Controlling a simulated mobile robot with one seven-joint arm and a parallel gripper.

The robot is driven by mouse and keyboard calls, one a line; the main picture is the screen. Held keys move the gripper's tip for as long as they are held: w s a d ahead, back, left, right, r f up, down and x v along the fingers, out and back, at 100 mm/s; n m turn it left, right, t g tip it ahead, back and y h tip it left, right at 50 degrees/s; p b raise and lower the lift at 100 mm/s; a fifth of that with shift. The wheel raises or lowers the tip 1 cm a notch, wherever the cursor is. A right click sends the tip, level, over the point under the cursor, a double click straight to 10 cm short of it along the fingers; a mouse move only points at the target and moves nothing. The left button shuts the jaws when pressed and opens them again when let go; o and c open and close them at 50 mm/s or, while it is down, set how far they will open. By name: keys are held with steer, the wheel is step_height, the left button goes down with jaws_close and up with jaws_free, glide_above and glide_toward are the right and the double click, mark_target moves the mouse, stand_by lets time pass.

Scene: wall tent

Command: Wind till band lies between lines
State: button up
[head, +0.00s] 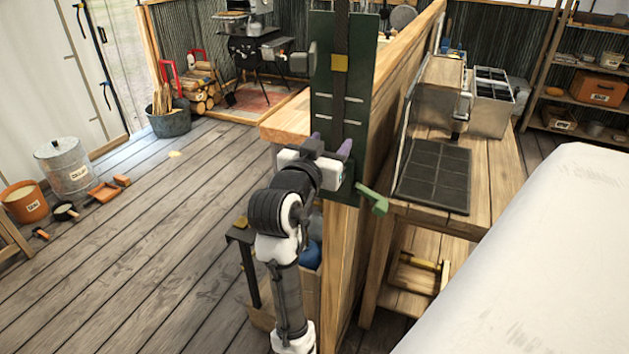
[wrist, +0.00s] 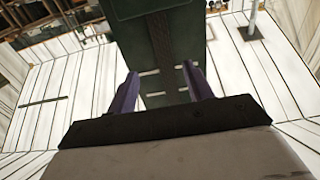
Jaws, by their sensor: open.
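A tall dark green board (head: 325,85) stands at the end of a wooden partition. A black strap (head: 341,30) runs down its middle and carries a yellow band (head: 340,62) on the upper part. A green crank handle (head: 373,200) sticks out low on the board's right. In the wrist view, short white lines (wrist: 151,72) flank the dark strap (wrist: 163,38) on the board (wrist: 190,35); the band does not show there. My gripper (head: 332,141) is open and empty in front of the lower board, above and left of the handle. Its purple fingers (wrist: 160,72) are apart.
A wooden bench (head: 490,200) with a black gridded tray (head: 434,175) stands right of the partition (head: 385,130). A white rounded surface (head: 530,260) fills the lower right. The plank floor (head: 150,260) at left is mostly clear, with buckets near the tent wall.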

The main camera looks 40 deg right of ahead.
stand_by(0.4)
steer(key=v, duration=0.9)
steer(key=shift+s+a+f+b, duration=0.1)
steer(key=shift+b, duration=0.4)
steer(key=b+v, duration=1.3)
steer(key=b, duration=0.4)
steer(key=shift+a, duration=0.25)
steer(key=shift+s, duration=0.15)
